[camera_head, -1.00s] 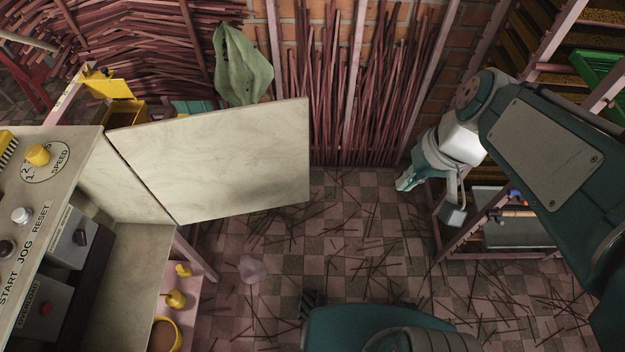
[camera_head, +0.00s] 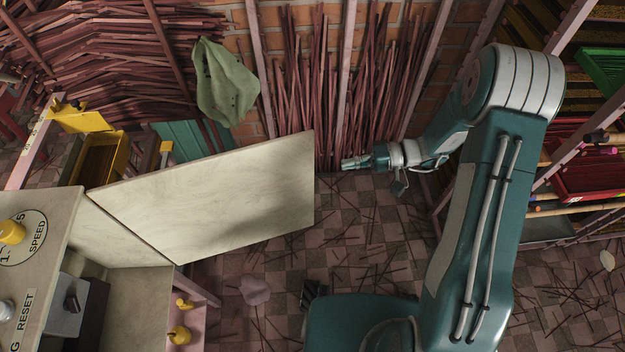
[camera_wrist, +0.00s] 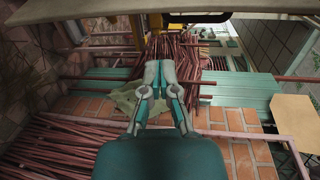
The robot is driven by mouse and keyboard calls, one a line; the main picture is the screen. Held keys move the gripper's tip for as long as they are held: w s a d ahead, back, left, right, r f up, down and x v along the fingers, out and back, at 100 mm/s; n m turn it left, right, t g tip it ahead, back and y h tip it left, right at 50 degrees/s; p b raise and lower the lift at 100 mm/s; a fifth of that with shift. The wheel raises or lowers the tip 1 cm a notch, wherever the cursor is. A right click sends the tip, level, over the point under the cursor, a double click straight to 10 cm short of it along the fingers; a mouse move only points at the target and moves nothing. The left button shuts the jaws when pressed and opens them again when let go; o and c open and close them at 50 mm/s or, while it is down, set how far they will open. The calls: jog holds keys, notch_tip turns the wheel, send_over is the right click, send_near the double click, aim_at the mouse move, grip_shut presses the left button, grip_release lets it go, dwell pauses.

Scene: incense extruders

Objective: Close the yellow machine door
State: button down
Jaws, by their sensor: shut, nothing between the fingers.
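The machine door (camera_head: 220,200) is a pale, cream panel, not clearly yellow. It stands swung open to the right of the machine (camera_head: 45,235), hinged at its left edge. The machine's front has a yellow SPEED knob and a RESET label. My gripper (camera_head: 350,163) is shut and empty, just right of the door's free edge, with a small gap in the picture. In the wrist view my gripper (camera_wrist: 160,75) points toward the stick racks. A pale panel across the top of that view (camera_wrist: 100,10) may be the door.
A green cloth (camera_head: 222,85) hangs at the back by racks of reddish sticks (camera_head: 310,90). Yellow boxes (camera_head: 100,155) stand behind the door. Shelves with a red crate (camera_head: 585,165) are at right.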

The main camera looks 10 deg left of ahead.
aim_at(312, 183)
notch_tip(312, 183, down, 5)
jog(key=w+m+t+y, duration=0.1)
jog(key=w+t+y, duration=0.1)
jog(key=s+a, duration=0.1)
jog(key=a, duration=0.1)
jog(key=s+a, duration=0.2)
jog(key=a, duration=0.1)
jog(key=s+a, duration=0.2)
jog(key=a, duration=0.1)
jog(key=shift+s+a+r, duration=0.1)
jog(key=shift+s, duration=0.15)
jog(key=shift+a, duration=0.15)
jog(key=shift+s, duration=0.1)
